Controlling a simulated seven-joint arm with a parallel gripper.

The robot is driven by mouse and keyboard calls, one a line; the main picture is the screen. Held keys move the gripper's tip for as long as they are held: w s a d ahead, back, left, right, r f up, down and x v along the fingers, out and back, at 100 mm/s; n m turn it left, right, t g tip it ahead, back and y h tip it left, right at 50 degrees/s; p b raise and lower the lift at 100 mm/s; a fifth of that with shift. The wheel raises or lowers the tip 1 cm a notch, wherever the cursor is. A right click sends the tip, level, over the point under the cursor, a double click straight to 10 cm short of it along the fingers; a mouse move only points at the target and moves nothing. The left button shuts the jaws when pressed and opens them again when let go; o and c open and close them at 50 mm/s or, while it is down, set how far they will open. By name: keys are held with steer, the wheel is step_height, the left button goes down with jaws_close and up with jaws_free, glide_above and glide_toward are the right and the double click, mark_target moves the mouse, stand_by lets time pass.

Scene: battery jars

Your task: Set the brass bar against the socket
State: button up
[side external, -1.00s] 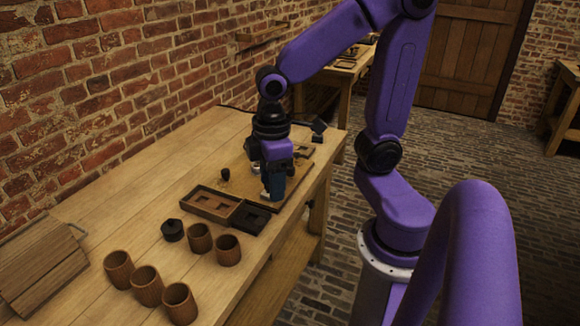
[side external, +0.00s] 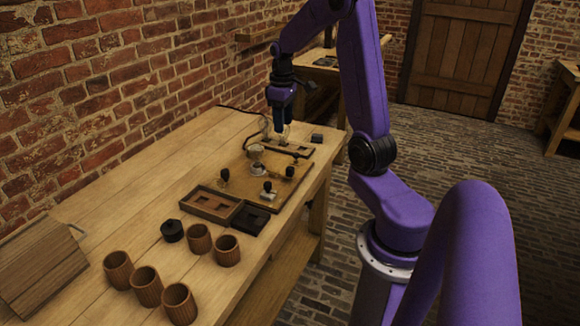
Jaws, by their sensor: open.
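A wooden board (side external: 240,186) lies on the bench. On it stands a pale round fitting (side external: 257,164), which looks like the socket. Black-knobbed pieces stand around it: one at the left (side external: 224,175), one at the right (side external: 290,173), and one in front (side external: 267,187) with pale metal at its foot. I cannot tell which metal piece is the brass bar. My gripper (side external: 283,130) points down over the far end of the board, beyond the fitting, by a shallow wooden tray (side external: 299,151). It is open; no held object is clear at this size.
A brown compartment tray (side external: 190,203) and a black tray (side external: 262,228) sit at the board's near end. A black knobbed piece (side external: 172,231) and several wooden cups (side external: 147,286) stand nearer. A dark block (side external: 317,138) is at the far right.

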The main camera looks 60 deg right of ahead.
mark_target(290, 168)
steer(key=shift+m, duration=0.3)
steer(key=d+f, duration=0.1)
steer(key=f, duration=0.5)
steer(key=d+f, duration=0.1)
steer(key=f, duration=0.4)
steer(key=s+f, duration=0.1)
steer(key=f, duration=0.5)
steer(key=shift+d+f, duration=0.35)
steer(key=shift+d, duration=0.05)
steer(key=shift+w, duration=0.1)
jaws_close()
